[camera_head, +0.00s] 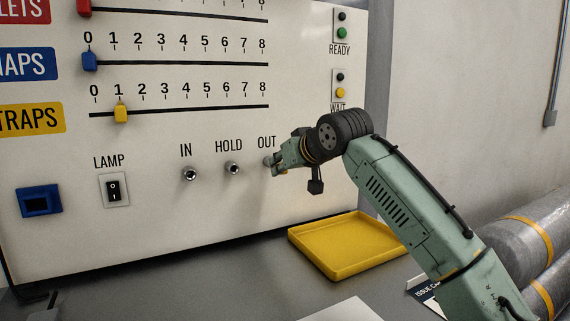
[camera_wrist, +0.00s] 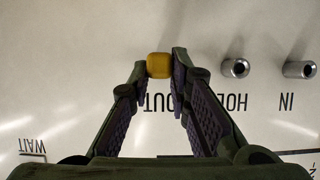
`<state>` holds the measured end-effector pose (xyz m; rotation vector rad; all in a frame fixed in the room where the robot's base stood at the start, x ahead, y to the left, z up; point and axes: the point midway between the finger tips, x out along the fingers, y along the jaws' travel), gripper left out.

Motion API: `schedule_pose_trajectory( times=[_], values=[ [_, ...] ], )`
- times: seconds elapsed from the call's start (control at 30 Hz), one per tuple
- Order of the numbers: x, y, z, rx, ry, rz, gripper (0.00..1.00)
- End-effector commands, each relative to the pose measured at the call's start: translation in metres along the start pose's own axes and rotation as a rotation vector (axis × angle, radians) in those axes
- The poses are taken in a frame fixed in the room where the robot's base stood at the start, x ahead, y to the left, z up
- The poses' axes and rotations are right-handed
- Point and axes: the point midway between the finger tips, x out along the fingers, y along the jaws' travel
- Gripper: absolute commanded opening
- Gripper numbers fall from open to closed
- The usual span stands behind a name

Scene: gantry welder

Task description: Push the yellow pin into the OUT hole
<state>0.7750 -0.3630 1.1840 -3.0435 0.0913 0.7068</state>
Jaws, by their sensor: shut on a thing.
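The yellow pin (camera_wrist: 159,66) is between the fingertips of my gripper (camera_wrist: 160,70) in the wrist view, where the picture is upside down. My gripper is shut on it. The pin is level with the HOLD and IN sockets, beside the OUT label. The OUT hole is hidden behind the pin and fingers, so I cannot tell how deep the pin sits. In the head view my gripper (camera_head: 278,163) is at the panel just below the OUT label (camera_head: 266,142).
The HOLD socket (camera_head: 233,168) and IN socket (camera_head: 190,174) are left of my gripper. A lamp switch (camera_head: 114,190) and a blue socket (camera_head: 40,201) are farther left. A yellow tray (camera_head: 345,270) lies on the bench below my arm. Grey cylinders (camera_head: 540,235) lie at the right.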

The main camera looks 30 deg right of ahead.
Motion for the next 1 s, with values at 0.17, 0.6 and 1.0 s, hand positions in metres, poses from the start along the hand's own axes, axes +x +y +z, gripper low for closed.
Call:
schedule_pose_trajectory(
  times=[0.17,0.6,1.0],
  values=[
    [0.0036,0.0004,-0.0028,0.001,0.001,0.0,0.0],
    [0.0099,0.0003,-0.0052,0.0,0.001,0.001,0.28],
    [0.0099,0.0003,-0.005,0.0,0.0,0.001,0.41]
  ],
)
